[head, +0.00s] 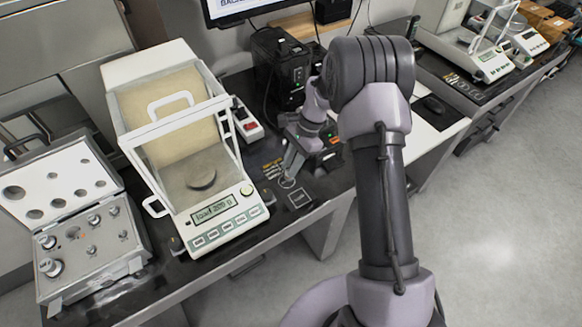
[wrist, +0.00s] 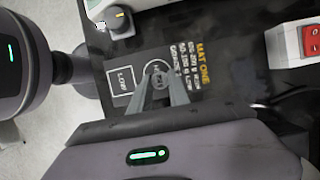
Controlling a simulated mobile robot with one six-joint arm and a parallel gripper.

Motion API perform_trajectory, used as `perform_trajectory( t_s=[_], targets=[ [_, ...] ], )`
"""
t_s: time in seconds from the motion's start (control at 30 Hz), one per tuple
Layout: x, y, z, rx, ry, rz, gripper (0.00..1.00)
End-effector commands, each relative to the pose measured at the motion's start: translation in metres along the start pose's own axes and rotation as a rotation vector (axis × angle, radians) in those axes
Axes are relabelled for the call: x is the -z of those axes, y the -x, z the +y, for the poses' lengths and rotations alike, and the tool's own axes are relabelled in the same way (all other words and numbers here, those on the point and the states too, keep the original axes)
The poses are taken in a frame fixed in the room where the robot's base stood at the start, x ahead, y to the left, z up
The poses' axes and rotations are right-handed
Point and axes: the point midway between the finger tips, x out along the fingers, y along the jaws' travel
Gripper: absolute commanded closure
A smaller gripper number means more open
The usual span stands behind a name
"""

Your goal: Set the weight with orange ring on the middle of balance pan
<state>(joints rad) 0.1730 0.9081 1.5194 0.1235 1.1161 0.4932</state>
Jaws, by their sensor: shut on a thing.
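My gripper (head: 287,180) points down over the dark mat right of the balance (head: 180,140). The balance pan (head: 202,178) is a dark round disc inside the glass-sided chamber, left of my gripper. The balance display is lit and seems to read a 200 g load. I cannot clearly pick out the weight with the orange ring.
An open weight case (head: 90,255) with several metal weights stands left of the balance. A power strip with a red switch (head: 250,128) is behind the mat and shows in the wrist view (wrist: 311,40). Black boxes (head: 280,62) stand behind. Another balance (head: 490,62) is far right.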

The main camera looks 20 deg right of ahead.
Motion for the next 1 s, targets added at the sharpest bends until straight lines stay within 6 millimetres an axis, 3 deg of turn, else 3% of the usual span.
perform_trajectory(
  t_s=[0.27,0.3,0.4,0.67,0.77,1.0],
  targets=[
    [0.001,-0.001,0.0,0.002,0.001,0.001,1.0],
    [0.001,-0.001,0.0,0.002,0.001,0.001,0.74],
    [0.0,-0.001,0.0,0.002,0.001,0.001,0.57],
    [0.0,-0.001,0.0,0.002,0.001,0.001,0.57],
    [-0.002,0.008,-0.001,0.003,0.001,0.002,0.57],
    [-0.003,0.076,-0.001,0.006,0.0,0.003,0.57]
  ],
)
